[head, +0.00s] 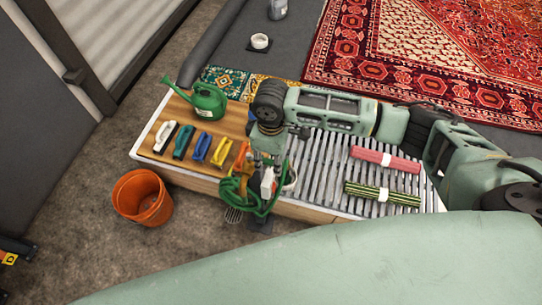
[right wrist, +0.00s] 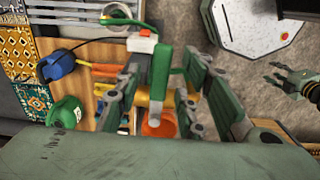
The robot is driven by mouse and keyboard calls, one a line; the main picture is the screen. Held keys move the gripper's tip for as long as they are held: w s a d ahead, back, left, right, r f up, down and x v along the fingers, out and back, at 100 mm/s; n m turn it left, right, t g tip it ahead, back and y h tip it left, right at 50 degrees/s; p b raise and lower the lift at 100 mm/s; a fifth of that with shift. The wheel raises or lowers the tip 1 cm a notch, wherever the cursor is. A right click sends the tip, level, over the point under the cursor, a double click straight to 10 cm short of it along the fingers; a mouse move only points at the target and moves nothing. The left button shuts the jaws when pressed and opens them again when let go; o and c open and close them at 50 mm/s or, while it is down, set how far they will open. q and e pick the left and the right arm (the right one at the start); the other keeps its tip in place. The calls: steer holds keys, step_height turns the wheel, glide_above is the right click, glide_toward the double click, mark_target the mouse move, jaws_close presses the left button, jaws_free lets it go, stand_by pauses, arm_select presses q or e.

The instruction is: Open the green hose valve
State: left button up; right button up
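The green hose (head: 238,190) hangs in loops at the near edge of the slatted wash table, beside a white and red fitting (head: 267,182). My right gripper (head: 266,160) reaches down over this spot and hides part of it. In the right wrist view its fingers (right wrist: 165,75) stand apart, one on each side of a green upright piece (right wrist: 162,68), which looks like the valve's handle. The white and red fitting (right wrist: 142,42) is next to it. I cannot tell whether the fingers touch the green piece. My left gripper (right wrist: 292,78) is at the right of the wrist view, fingers apart and empty.
A green watering can (head: 208,100), several coloured brushes (head: 200,147) and two rolled cloths (head: 384,160) lie on the table (head: 310,212). An orange bucket (head: 142,197) stands on the floor at left. A red patterned rug (head: 430,55) lies behind.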

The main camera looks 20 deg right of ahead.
jaws_close()
arm_select(q)
steer(key=shift+s, duration=0.15)
stand_by(0.4)
